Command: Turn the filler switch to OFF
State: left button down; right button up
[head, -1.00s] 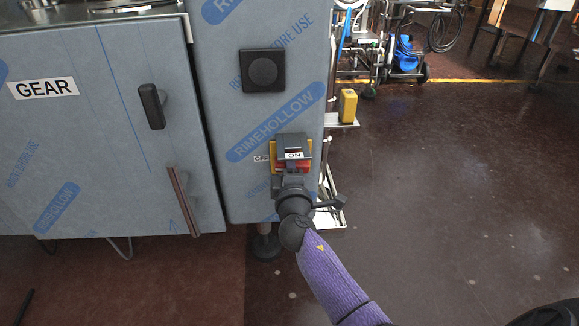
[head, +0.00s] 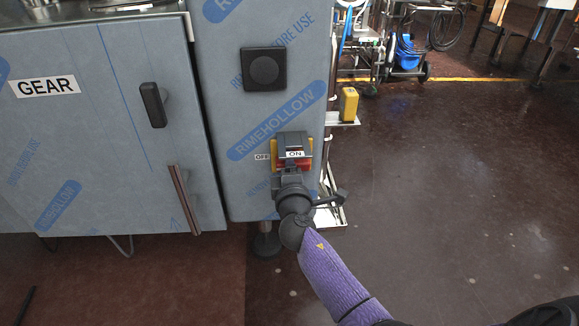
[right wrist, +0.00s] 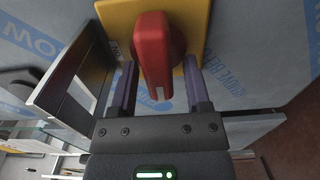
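The filler switch is a red handle (right wrist: 154,55) on a yellow plate (right wrist: 200,22), low on the blue film-wrapped cabinet. In the head view, the red part (head: 301,164) shows only partly behind my right gripper (head: 291,178). An OFF label (head: 262,157) is left of the switch and an ON label (head: 295,154) shows at it. In the right wrist view, my right gripper (right wrist: 160,82) has its fingers apart, one on each side of the red handle, with narrow gaps visible. My left gripper is not in view.
A black square knob (head: 263,69) sits above the switch. The GEAR door (head: 100,130) with a black latch (head: 153,105) is to the left. A yellow box (head: 348,104) on a bracket stands just right of the cabinet. The floor to the right is open.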

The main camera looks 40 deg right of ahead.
jog(key=shift+o, duration=0.2)
jog(key=shift+s, duration=0.15)
jog(key=p+v, duration=0.2)
jog(key=v, duration=0.7)
jog(key=shift+s+a, duration=0.3)
